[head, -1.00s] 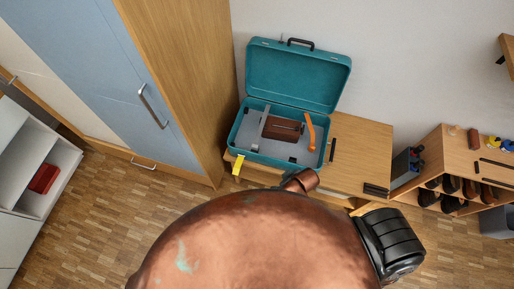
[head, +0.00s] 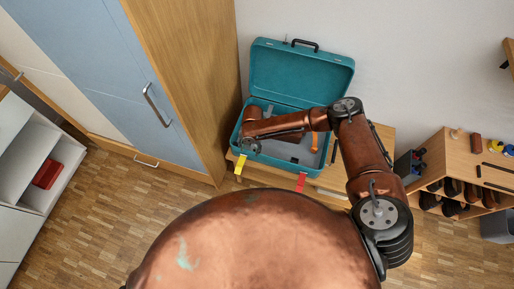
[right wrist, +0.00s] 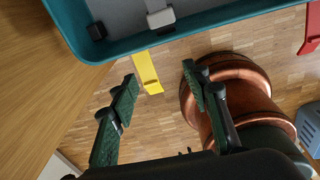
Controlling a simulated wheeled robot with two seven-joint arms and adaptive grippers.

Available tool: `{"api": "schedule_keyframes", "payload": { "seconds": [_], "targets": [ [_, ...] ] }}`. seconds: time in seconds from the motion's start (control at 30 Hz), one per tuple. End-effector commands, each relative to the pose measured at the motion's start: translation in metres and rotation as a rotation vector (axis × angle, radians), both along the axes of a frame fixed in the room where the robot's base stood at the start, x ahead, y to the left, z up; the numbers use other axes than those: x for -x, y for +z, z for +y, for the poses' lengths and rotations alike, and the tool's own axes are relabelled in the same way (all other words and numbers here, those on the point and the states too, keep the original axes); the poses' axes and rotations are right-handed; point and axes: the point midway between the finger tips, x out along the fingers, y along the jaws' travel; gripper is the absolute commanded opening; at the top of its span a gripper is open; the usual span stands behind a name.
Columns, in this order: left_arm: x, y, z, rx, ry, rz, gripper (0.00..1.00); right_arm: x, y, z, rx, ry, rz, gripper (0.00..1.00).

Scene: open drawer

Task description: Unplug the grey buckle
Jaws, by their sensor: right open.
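The teal case (head: 300,78) stands open on a wooden bench, its lid leaning back. A small light-grey block, which looks like the grey buckle (right wrist: 160,17), lies inside the case near its front wall in the right wrist view. Part of a grey strap (head: 269,110) shows behind my arm in the head view. My right gripper (head: 250,146) is over the case's front left corner. In the right wrist view the gripper (right wrist: 160,82) is open and empty, its fingers apart from the grey block. My left gripper is out of view.
A yellow tab (right wrist: 147,72) and a red tab (head: 301,181) hang at the case's front. An orange strap (head: 314,143) and a black block (right wrist: 97,31) are inside. A tall cabinet (head: 185,80) stands close on the left.

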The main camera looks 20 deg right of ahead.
Motion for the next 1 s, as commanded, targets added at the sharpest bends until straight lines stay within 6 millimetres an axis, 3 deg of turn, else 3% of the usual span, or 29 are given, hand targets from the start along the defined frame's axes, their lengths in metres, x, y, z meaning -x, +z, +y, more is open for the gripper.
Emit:
{"api": "schedule_keyframes", "payload": {
  "seconds": [0.03,0.1,0.23,0.73,1.0],
  "targets": [
    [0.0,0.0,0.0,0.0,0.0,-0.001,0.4,-0.014,0.008,-0.016,0.027,0.018,-0.013,0.43],
    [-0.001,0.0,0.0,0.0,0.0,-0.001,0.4,-0.025,0.015,-0.031,0.052,0.037,-0.021,0.43],
    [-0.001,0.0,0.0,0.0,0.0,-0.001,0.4,-0.037,0.023,-0.046,0.075,0.053,-0.028,0.43],
    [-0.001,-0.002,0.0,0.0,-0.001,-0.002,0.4,-0.038,0.02,-0.047,0.077,0.056,-0.028,0.43],
    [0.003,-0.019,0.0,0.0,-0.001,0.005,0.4,-0.037,-0.003,-0.047,0.076,0.056,-0.027,0.43]
  ]
}}
